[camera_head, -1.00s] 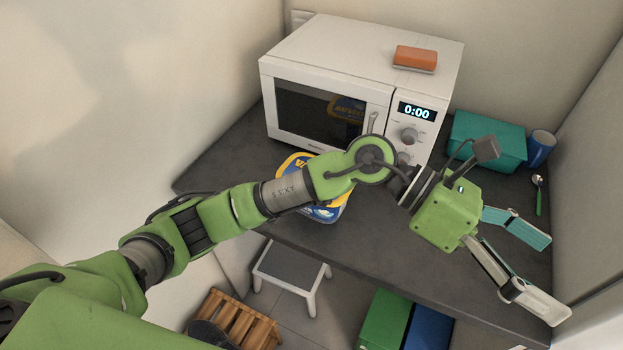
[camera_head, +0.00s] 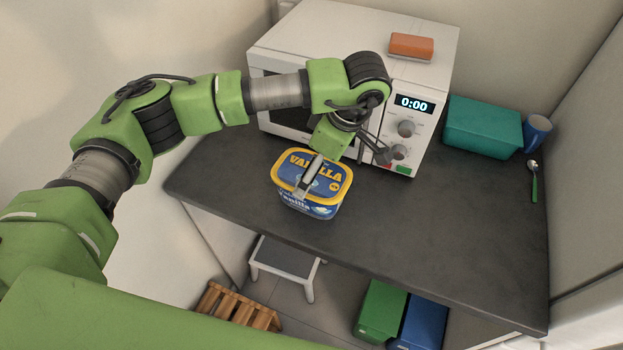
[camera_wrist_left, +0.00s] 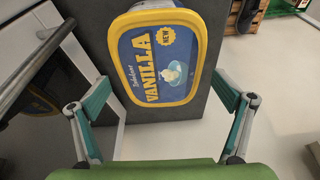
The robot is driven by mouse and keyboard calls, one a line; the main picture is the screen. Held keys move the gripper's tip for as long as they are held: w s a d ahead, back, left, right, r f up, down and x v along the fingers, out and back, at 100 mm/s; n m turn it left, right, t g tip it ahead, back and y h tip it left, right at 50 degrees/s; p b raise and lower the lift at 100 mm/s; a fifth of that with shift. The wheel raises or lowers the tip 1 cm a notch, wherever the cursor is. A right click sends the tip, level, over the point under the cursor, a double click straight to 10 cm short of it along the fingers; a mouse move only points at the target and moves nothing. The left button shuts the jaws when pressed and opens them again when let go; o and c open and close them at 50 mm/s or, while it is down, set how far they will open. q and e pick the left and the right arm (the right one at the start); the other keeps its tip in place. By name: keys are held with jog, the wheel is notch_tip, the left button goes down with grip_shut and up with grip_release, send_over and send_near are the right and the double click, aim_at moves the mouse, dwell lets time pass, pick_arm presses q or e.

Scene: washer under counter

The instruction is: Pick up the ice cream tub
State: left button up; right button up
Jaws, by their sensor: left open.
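The ice cream tub (camera_head: 322,207) is blue with a yellow-rimmed lid marked "VANILLA". It stands upright on the dark counter in front of the microwave. In the left wrist view the tub's lid (camera_wrist_left: 157,58) lies ahead of the gripper, between the lines of its two fingers. My left gripper (camera_head: 306,185) is above the tub and points down at it, with one finger seen in front of the lid. In the left wrist view the left gripper (camera_wrist_left: 160,104) is open with nothing between its fingers. My right gripper is not in view.
The white microwave (camera_head: 280,57) stands close behind the tub and the arm, with an orange block (camera_head: 411,46) on top. A teal container (camera_head: 484,127), a blue cup (camera_head: 536,132) and a spoon (camera_head: 534,184) are at the right. The counter (camera_head: 430,225) is clear right of the tub.

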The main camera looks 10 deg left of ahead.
pick_arm(q)
jog(key=x, duration=0.3)
jog(key=shift+a+p, duration=0.1)
jog(key=shift+p, duration=0.25)
jog(key=p+x, duration=0.1)
jog(key=x, duration=0.4)
jog(key=shift+p, duration=0.4)
jog(key=shift+f, duration=0.3)
jog(key=c, duration=1.4)
